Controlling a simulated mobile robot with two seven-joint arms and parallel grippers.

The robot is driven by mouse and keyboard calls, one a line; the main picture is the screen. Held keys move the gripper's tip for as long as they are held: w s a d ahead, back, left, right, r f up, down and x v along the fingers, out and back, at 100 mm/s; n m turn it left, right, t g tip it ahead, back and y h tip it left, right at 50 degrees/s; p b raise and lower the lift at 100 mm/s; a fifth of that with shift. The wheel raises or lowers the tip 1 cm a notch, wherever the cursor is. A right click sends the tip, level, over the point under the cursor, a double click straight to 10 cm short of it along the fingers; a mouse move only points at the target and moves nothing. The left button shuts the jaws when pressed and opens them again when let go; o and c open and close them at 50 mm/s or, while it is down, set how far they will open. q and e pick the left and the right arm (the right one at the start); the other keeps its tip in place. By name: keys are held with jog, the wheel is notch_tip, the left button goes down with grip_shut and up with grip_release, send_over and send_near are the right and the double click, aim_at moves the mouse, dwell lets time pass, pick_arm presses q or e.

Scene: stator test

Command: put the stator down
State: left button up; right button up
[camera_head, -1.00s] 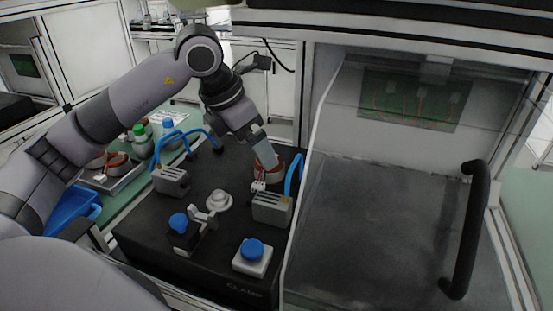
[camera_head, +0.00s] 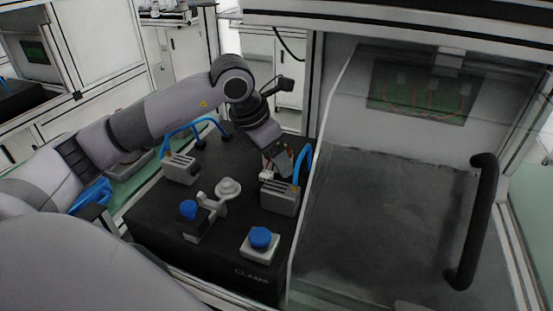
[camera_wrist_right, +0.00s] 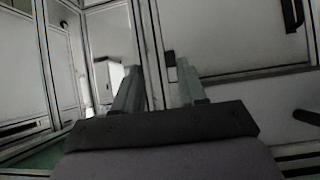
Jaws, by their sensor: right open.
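The stator (camera_head: 268,176) is mostly hidden behind my left gripper in the head view. Only its white connector and a little reddish-brown winding show. My left gripper (camera_head: 279,160) points down and appears shut on the stator, above the back right of the black clamp bench, close behind the right grey clamp block. The finger contact is hidden, and I cannot tell if the stator touches the bench. My right gripper (camera_wrist_right: 158,68) is open and empty in the right wrist view, facing white cabinets.
The black clamp bench (camera_head: 160,218) carries a right grey block (camera_head: 280,197) and left grey block (camera_head: 180,168) with blue hoses, a pale round peg (camera_head: 228,188), a blue-knobbed clamp (camera_head: 190,209) and a blue button (camera_head: 261,237). A cabinet with a black handle (camera_head: 474,225) stands right.

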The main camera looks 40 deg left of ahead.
pick_arm(q)
jog(key=shift+c, duration=0.7)
jog(key=shift+r, duration=0.1)
pick_arm(e)
jog(key=shift+r, duration=0.1)
pick_arm(q)
jog(key=shift+r, duration=0.1)
